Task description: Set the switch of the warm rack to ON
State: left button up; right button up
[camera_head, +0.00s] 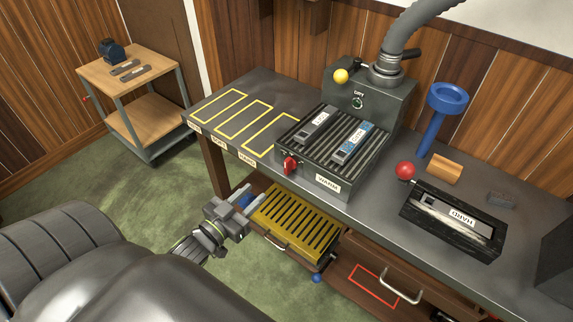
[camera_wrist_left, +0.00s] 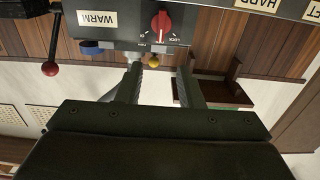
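The warm rack (camera_head: 316,181) is a dark slatted box on the bench with a WARM label on its front. Its switch is a red knob (camera_head: 290,165) at the left of that front face. In the left wrist view the red knob (camera_wrist_left: 161,25) stands roughly upright between small labels too blurred to read surely. My left gripper (camera_head: 256,196) is in front of and below the bench edge, lower left of the knob and apart from it. In the wrist view its two fingers (camera_wrist_left: 160,78) are spread with nothing between them. My right gripper is not in view.
Two labelled cassettes (camera_head: 352,143) lie on the rack's slats. A yellow slotted tray (camera_head: 295,222) sits below the bench beside my left gripper. A drawer (camera_head: 385,272) is to its right. A black holder (camera_head: 440,233) with a red-ball lever stands at the right on the bench.

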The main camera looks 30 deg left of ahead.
aim_at(285, 164)
pick_arm(q)
jog(key=w+p, duration=0.1)
jog(key=w, duration=0.3)
jog(key=w+p, duration=0.1)
jog(key=w, duration=0.3)
jog(key=w+d+p, duration=0.1)
jog(key=w, duration=0.3)
jog(key=shift+w, duration=0.75)
